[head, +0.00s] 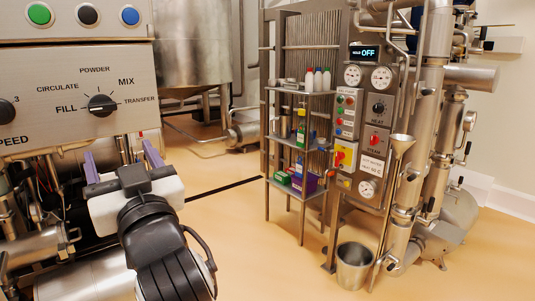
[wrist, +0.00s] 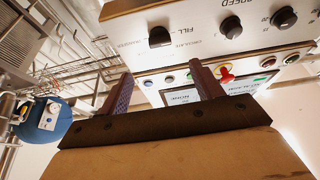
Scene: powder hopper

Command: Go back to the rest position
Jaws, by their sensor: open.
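My gripper (head: 122,165) is in the lower left of the head view, below the panel with the rotary knob. Its two purple fingers stand apart with nothing between them. In the wrist view my gripper (wrist: 160,90) also shows open and empty, with the control panel (wrist: 190,35) beyond the fingertips. The fingers appear apart from the mode knob (wrist: 159,37). In the head view the mode knob (head: 102,105) has its white mark pointing left, towards FILL.
A steel shelf (head: 305,92) with bottles and boxes stands mid-right, beside a panel of gauges and a display reading OFF (head: 369,52). A steel bucket (head: 354,266) stands on the floor. A large tank (head: 190,40) is behind. Open floor lies between my arm and the shelf.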

